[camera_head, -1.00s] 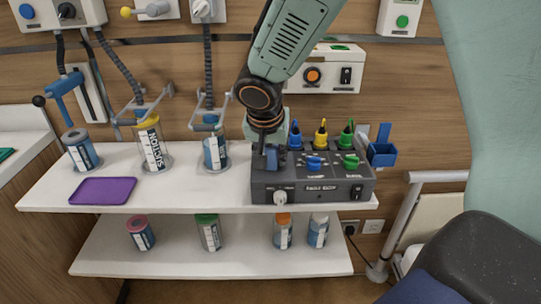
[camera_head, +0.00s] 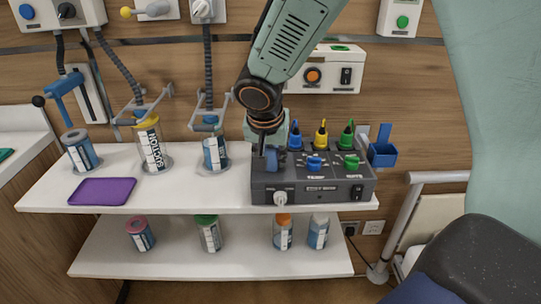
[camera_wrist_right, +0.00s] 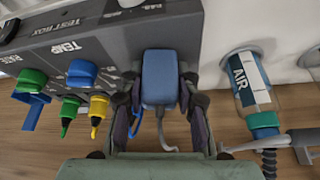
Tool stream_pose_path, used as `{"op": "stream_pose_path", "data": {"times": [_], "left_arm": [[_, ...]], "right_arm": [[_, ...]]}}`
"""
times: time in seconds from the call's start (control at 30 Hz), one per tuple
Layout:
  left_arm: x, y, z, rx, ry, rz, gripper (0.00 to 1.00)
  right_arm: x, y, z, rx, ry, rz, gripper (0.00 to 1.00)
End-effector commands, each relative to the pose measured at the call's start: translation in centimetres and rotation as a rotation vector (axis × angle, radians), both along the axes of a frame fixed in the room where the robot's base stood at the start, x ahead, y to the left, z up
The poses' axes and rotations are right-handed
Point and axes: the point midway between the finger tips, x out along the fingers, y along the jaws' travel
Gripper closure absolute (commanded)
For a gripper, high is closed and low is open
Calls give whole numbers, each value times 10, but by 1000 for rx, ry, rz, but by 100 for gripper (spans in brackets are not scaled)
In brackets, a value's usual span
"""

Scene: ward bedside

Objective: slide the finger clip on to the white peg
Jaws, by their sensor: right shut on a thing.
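The finger clip (camera_wrist_right: 160,78) is a blue block with a thin cable below it. In the wrist view my right gripper (camera_wrist_right: 160,92) is shut on it, with a dark finger on each side. In the head view my right gripper (camera_head: 268,150) points down over the left end of the dark grey test box (camera_head: 315,190), and the clip (camera_head: 271,160) is partly hidden by it. A white peg-like knob (camera_head: 281,198) sticks out of the box's front, below the clip; it also shows at the top of the wrist view (camera_wrist_right: 130,3). My left gripper is not in view.
Blue, yellow and green plugs (camera_head: 321,134) stand on the box's back, with a blue holder (camera_head: 383,153) at its right. Canisters, including a yellow-topped one (camera_head: 151,146), and a purple tray (camera_head: 102,191) are to the left on the white shelf (camera_head: 225,199).

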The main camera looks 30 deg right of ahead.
Motion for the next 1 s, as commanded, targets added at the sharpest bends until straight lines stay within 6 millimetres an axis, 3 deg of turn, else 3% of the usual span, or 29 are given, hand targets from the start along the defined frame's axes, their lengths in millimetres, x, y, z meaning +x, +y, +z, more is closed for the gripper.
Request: {"op": "stream_pose_path", "data": {"times": [0.03, 0.07, 0.33, 0.73, 1.0], "left_arm": [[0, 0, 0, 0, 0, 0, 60], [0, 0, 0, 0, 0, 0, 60], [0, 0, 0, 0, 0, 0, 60], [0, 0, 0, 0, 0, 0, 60], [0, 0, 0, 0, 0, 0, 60]], "right_arm": [[0, 0, 0, 0, 0, 0, 98], [0, 0, 0, 0, 0, 0, 66], [0, 0, 0, 0, 0, 0, 43], [-1, 2, 6, -1, -2, 1, 42], [-15, 14, 51, -2, -6, 0, 42]]}}
